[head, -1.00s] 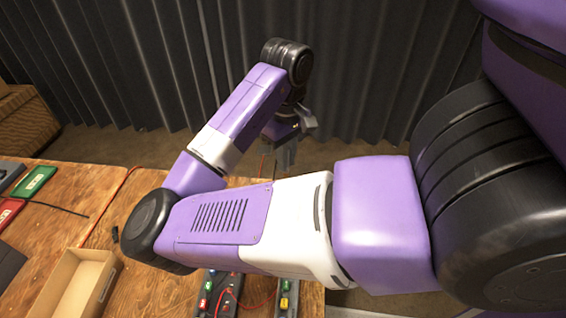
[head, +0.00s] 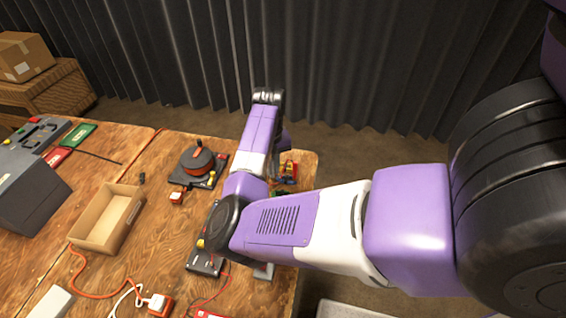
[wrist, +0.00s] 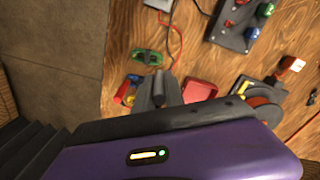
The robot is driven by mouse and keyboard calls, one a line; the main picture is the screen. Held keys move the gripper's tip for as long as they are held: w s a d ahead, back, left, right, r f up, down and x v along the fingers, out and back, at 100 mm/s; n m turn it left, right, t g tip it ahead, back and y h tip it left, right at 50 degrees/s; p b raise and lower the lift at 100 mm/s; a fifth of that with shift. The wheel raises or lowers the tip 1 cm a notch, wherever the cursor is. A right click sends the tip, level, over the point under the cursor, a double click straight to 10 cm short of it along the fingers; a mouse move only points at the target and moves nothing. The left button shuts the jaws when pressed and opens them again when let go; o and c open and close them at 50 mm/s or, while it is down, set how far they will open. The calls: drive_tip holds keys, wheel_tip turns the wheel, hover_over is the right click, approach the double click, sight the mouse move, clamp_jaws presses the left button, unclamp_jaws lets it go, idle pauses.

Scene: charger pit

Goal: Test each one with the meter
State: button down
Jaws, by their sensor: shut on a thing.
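My gripper (wrist: 158,92) is low over the table's end in the wrist view. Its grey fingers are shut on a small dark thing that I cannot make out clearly. My arm hides the gripper in the head view. A green item with a dark middle (wrist: 148,57) lies just past the fingers, with a red lead near it. Red, yellow and blue pieces (wrist: 128,90) are at the fingers' left, also visible in the head view (head: 288,172). A red block (wrist: 198,90) is at their right. I cannot tell which item is the meter.
An open cardboard box (head: 122,222) is on the wooden table (head: 150,262). Red cables trail at the front. Bare floor (wrist: 55,75) lies beyond the table edge.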

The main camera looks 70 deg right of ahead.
sight(273, 176)
drive_tip(key=shift+d+f+m, duration=0.1)
drive_tip(key=shift+m, duration=0.2)
wheel_tip(273, 176, down, 5)
drive_tip(key=b, duration=0.5)
drive_tip(key=shift+f, duration=0.35)
drive_tip(key=shift+p, duration=1)
idle(1.1)
drive_tip(key=shift+f, duration=0.9)
idle(2.3)
drive_tip(key=c, duration=1)
unclamp_jaws()
drive_tip(key=shift+r+p, duration=0.15)
drive_tip(key=shift+p, duration=0.15)
